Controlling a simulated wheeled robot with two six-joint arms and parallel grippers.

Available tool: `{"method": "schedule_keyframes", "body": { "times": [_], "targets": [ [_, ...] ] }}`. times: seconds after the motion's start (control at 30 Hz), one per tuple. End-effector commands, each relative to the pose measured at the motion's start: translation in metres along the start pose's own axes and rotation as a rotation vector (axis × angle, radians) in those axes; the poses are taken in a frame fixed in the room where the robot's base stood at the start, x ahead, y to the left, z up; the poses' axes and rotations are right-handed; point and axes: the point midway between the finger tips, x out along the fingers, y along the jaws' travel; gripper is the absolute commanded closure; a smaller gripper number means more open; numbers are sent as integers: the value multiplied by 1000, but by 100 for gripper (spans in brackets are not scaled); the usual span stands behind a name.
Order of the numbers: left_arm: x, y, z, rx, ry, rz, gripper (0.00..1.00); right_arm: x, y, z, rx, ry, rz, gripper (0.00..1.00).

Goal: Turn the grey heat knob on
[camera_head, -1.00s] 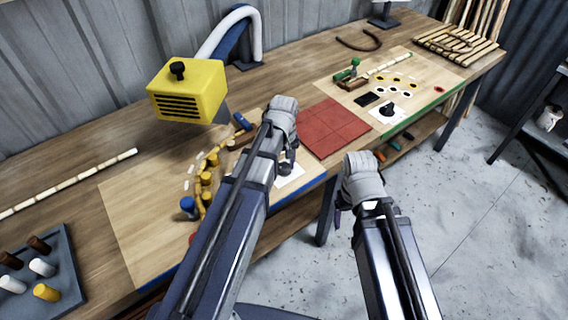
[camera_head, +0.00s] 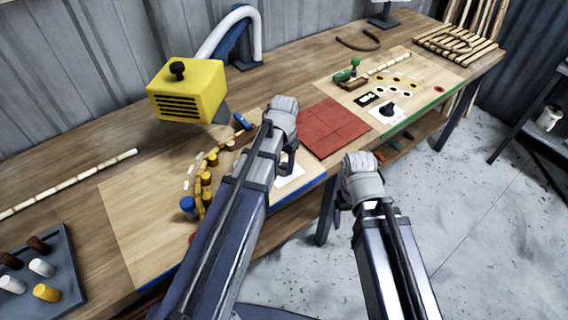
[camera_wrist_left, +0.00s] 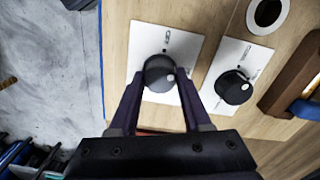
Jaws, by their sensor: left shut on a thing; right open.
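The grey knob (camera_wrist_left: 158,72) sits on a white plate (camera_wrist_left: 146,40) in the left wrist view, with a small white dot on its lower right side. My left gripper (camera_wrist_left: 160,84) is shut on this knob, one finger on each side. In the head view, my left gripper (camera_head: 288,160) is over the front edge of the near board, and the knob is hidden there; part of its white plate (camera_head: 291,178) shows. My right gripper (camera_head: 343,195) is open and empty beyond the table's front edge, its fingers mostly hidden.
A second, black knob (camera_wrist_left: 234,87) on its own white plate stands close beside in the left wrist view.

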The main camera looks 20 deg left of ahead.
Motion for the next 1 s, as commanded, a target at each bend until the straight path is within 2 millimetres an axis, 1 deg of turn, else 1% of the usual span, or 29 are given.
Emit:
{"method": "schedule_keyframes", "body": {
  "times": [0.2, 0.5, 0.73, 1.0],
  "targets": [
    [0, 0, 0, 197, 0, 0, 100, 0, 0, 0, 0, 0, 0, 23],
    [0, 0, 0, 414, 0, 0, 100, 0, 0, 0, 0, 0, 0, 23],
    [0, 0, 0, 514, 0, 0, 100, 0, 0, 0, 0, 0, 0, 23],
    [0, 0, 0, 562, 0, 0, 100, 0, 0, 0, 0, 0, 0, 23]
  ]
}}
